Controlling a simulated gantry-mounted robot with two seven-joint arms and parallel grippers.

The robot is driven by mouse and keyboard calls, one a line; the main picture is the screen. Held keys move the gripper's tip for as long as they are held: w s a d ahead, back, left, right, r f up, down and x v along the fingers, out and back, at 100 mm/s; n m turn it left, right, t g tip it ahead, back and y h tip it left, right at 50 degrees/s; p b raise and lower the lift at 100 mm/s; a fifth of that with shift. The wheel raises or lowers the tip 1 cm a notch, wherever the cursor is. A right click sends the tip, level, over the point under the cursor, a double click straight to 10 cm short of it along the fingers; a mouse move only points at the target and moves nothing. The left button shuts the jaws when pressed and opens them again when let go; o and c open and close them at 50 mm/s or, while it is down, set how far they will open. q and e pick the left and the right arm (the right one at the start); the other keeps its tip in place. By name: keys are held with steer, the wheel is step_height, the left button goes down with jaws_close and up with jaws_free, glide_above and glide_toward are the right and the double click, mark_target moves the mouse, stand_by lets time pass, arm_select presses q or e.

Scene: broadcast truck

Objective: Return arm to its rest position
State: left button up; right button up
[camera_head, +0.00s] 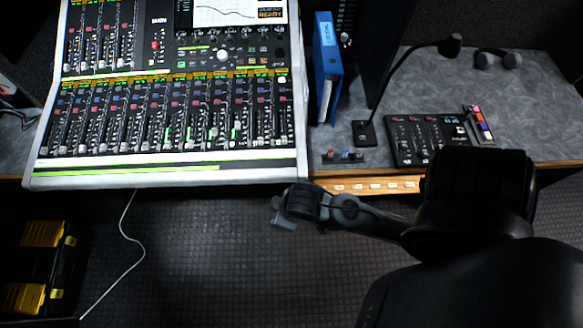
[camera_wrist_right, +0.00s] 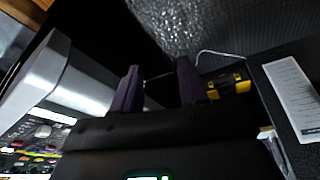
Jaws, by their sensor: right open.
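My right arm reaches in from the lower right in the head view. Its gripper (camera_head: 284,213) hangs over the dark floor, just in front of the mixing console's (camera_head: 165,175) lower right corner. In the right wrist view the two purple-grey fingers of this gripper (camera_wrist_right: 158,85) stand apart with nothing between them. My left arm and gripper are in neither view.
A desk (camera_head: 528,100) on the right carries a small control panel (camera_head: 430,137), a gooseneck lamp (camera_head: 450,46), a blue binder (camera_head: 326,70) and a headset (camera_head: 498,59). A black-and-yellow case (camera_head: 42,234) stands lower left. A white cable (camera_head: 134,240) crosses the floor.

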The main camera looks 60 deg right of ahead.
steer(key=shift+s+d, duration=0.15)
steer(key=shift+s, duration=0.1)
step_height(320, 180, up, 39)
steer(key=s+p, duration=0.1)
steer(key=p, duration=3.7)
steer(key=shift+s+f, duration=0.15)
steer(key=shift+d, duration=0.1)
steer(key=shift+f, duration=0.15)
